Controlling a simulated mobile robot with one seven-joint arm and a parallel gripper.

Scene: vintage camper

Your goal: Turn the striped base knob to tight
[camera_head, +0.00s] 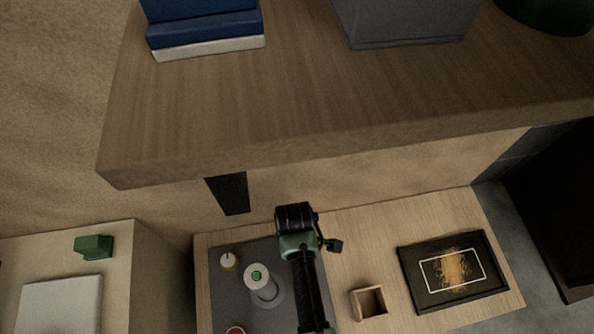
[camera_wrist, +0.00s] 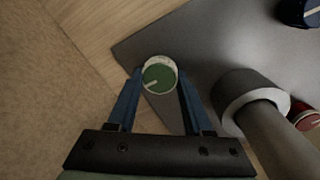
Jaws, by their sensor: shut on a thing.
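In the wrist view a round knob (camera_wrist: 158,76) with a green top, a pale rim and a white stripe stands near the corner of a grey mat (camera_wrist: 195,45). The stripe points to the lower left in the picture. My gripper (camera_wrist: 158,82) has its two blue fingers on either side of the knob and is shut on it. In the head view my arm's wrist (camera_head: 296,228) is over the mat's right part and hides the fingers and the knob. A pale post with a green cap (camera_head: 257,276) rises from a ring base beside my arm.
In the wrist view the post (camera_wrist: 255,100), a dark blue knob (camera_wrist: 299,11) and a red knob (camera_wrist: 304,117) are to the right. In the head view a small wooden box (camera_head: 369,302) and a framed picture (camera_head: 453,271) lie right of my arm. A wooden shelf (camera_head: 300,110) overhangs the back.

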